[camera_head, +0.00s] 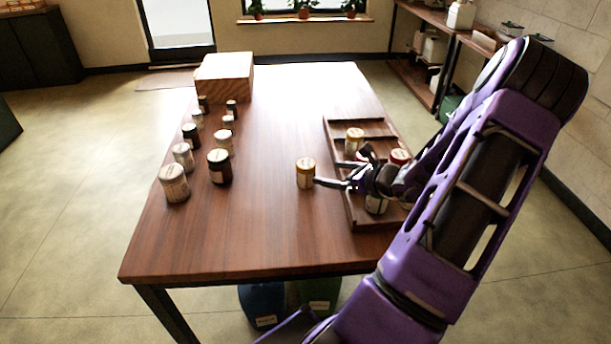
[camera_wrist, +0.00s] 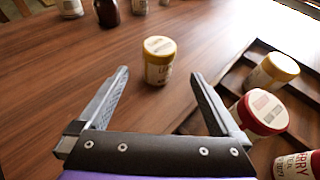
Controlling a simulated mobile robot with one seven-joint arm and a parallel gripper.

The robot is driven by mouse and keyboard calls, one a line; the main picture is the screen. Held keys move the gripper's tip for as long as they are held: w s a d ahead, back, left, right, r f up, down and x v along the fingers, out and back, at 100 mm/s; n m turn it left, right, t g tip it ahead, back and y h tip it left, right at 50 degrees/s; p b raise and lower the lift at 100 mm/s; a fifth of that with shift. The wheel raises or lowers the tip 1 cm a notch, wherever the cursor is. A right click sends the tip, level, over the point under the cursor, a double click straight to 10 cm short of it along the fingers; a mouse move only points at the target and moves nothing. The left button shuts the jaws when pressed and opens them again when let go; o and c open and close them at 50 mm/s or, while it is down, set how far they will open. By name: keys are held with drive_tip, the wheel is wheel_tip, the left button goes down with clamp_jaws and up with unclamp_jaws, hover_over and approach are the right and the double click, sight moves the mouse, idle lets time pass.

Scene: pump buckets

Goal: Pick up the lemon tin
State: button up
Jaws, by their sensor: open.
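A yellow-lidded tin (camera_head: 306,175) with a pale label stands upright on the table, just left of the wooden tray; its label is too small to read fully. In the wrist view this tin (camera_wrist: 158,64) stands just beyond and between my fingertips. A second yellow-lidded tin (camera_head: 354,141) stands in the tray, and it also shows at the right of the wrist view (camera_wrist: 271,73). Which of the two is lemon I cannot read. My gripper (camera_head: 327,173) is open and empty, low over the table and pointing left towards the nearer tin; it also shows in the wrist view (camera_wrist: 160,77).
The wooden tray (camera_head: 339,175) also holds a red-lidded tin (camera_wrist: 263,113) and another red tin (camera_wrist: 297,166), right of my gripper. Several tins, including a dark one (camera_head: 219,167), stand in rows on the left. A wooden box (camera_head: 224,78) is behind them. The table's middle is clear.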

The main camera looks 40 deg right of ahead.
sight(306, 169)
drive_tip(key=b+x, duration=0.1)
drive_tip(key=x, duration=0.9)
drive_tip(key=shift+w+a+f, duration=0.1)
drive_tip(key=shift+w+a, duration=0.05)
drive_tip(key=c, duration=1.5)
